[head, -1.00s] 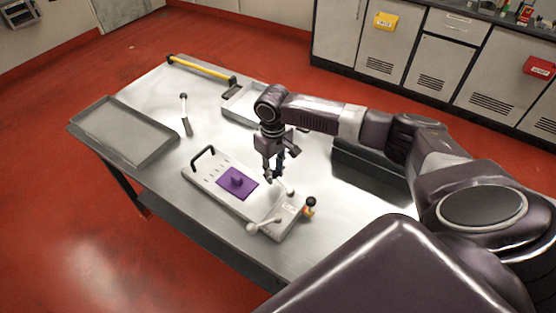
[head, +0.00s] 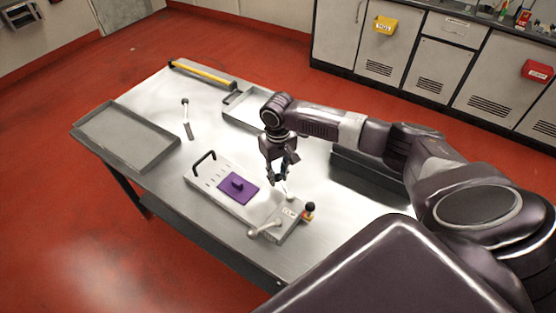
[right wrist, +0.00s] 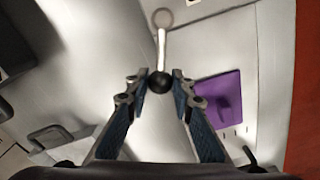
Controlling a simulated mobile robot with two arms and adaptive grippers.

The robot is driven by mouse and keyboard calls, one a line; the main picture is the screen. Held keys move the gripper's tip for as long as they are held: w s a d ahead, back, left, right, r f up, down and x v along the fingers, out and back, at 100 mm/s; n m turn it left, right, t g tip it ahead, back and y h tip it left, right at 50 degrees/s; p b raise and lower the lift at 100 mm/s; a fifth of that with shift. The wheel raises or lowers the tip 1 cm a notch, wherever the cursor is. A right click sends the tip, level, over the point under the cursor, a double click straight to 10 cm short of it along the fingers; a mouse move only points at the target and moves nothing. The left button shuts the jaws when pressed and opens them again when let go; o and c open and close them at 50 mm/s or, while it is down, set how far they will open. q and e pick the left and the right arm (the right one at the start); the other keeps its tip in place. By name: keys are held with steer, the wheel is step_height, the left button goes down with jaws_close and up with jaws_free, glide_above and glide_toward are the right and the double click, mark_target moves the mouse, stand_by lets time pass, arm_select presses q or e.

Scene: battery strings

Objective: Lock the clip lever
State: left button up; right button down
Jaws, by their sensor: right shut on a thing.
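A light grey board (head: 222,195) with a black handle and a purple plate (head: 238,186) lies on the table. A pale clip lever (head: 288,191) is at its right end, and a second pale lever (head: 265,229) is at its near corner. My right gripper (head: 280,179) is over the far lever. In the right wrist view the gripper (right wrist: 160,80) is shut on the black ball knob of the clip lever (right wrist: 161,48), one finger on each side. The lever runs from the knob to a round pivot. My left gripper is not in view.
A small thing with a dark round top (head: 309,209) stands by the board's right end. A grey tray (head: 128,158) is at the table's left, a white-handled tool (head: 186,120) beside it.

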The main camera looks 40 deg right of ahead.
steer(key=shift+s+d+m+p, duration=0.1)
steer(key=shift+d+m+p, duration=0.45)
steer(key=shift+p, duration=0.25)
steer(key=shift+d+m+p, duration=0.25)
steer(key=shift+m+p, duration=0.35)
steer(key=shift+m, duration=0.05)
steer(key=shift+s+d+m+p, duration=0.15)
steer(key=shift+d+m+p, duration=0.1)
steer(key=shift+m+p, duration=0.2)
steer(key=shift+s+d+m+p, duration=0.2)
steer(key=shift+d+m+p, duration=0.3)
steer(key=shift+m+p, duration=0.4)
